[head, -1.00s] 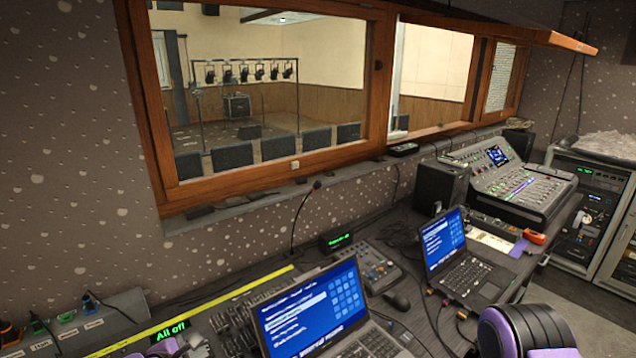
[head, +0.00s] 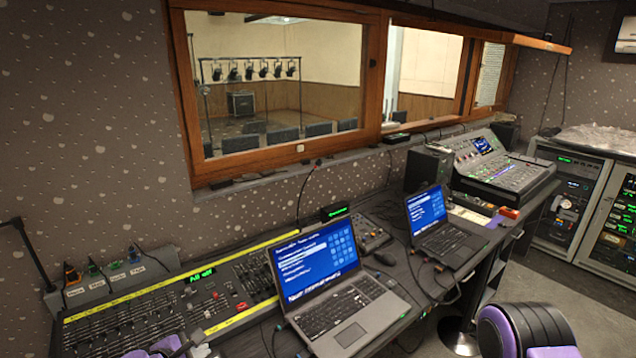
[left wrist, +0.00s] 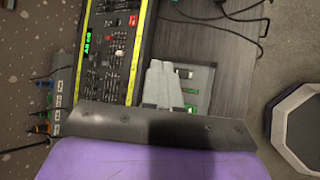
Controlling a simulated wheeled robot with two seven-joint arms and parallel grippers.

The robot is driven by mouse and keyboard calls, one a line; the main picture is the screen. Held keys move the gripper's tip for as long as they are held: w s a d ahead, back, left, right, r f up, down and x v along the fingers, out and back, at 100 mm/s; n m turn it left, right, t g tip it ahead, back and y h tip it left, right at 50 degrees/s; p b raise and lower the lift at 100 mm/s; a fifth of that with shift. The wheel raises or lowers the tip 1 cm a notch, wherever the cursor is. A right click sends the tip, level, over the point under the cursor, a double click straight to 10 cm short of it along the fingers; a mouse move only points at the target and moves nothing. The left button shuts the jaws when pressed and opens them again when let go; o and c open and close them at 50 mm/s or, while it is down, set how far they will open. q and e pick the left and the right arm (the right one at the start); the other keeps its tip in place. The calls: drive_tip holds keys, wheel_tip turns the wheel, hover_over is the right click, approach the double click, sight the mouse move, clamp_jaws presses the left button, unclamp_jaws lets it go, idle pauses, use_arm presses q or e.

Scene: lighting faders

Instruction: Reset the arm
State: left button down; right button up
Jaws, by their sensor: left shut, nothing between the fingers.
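The lighting fader board (head: 130,322), black with yellow strips along its edges, lies on the desk at the lower left of the head view. Its display (head: 200,276) glows green. Small red buttons show near its right part. My left gripper (head: 198,338) is at the bottom edge of the head view, in front of the board's near edge, with its fingers together and empty. In the left wrist view the board (left wrist: 110,45) lies up and left of the grey fingers (left wrist: 160,72). The faders are too small to read. My right gripper is not in view.
An open laptop (head: 340,310) stands right of the board, with another laptop (head: 440,235) and a mixing console (head: 500,170) farther right. A thin gooseneck microphone (head: 304,192) rises behind. A cable box (head: 105,280) sits behind the board. Open floor lies at the right.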

use_arm(q)
drive_tip(key=s+d+f+m+g+y+b, duration=0.1)
drive_tip(key=s+f+m+g+y+b, duration=0.2)
drive_tip(key=s+f, duration=0.6)
drive_tip(key=s+d+f+m+g+b, duration=0.1)
drive_tip(key=s+d+f+m+b, duration=0.1)
drive_tip(key=s+f+m, duration=0.55)
drive_tip(key=s+a+f+m+g+y+b, duration=0.1)
drive_tip(key=s+a+f+m+b, duration=0.1)
drive_tip(key=s+f, duration=0.5)
drive_tip(key=s+a+f+m+g+y+b, duration=0.1)
drive_tip(key=s+a+f+m+b, duration=0.2)
drive_tip(key=s+a+f+b, duration=0.2)
wheel_tip(320, 180, down, 3)
drive_tip(key=shift+s+a+f+y, duration=0.1)
drive_tip(key=shift+s+a+y, duration=0.3)
drive_tip(key=shift+s, duration=0.5)
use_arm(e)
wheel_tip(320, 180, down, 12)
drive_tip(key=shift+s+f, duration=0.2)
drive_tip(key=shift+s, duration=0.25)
use_arm(q)
drive_tip(key=shift+m, duration=0.25)
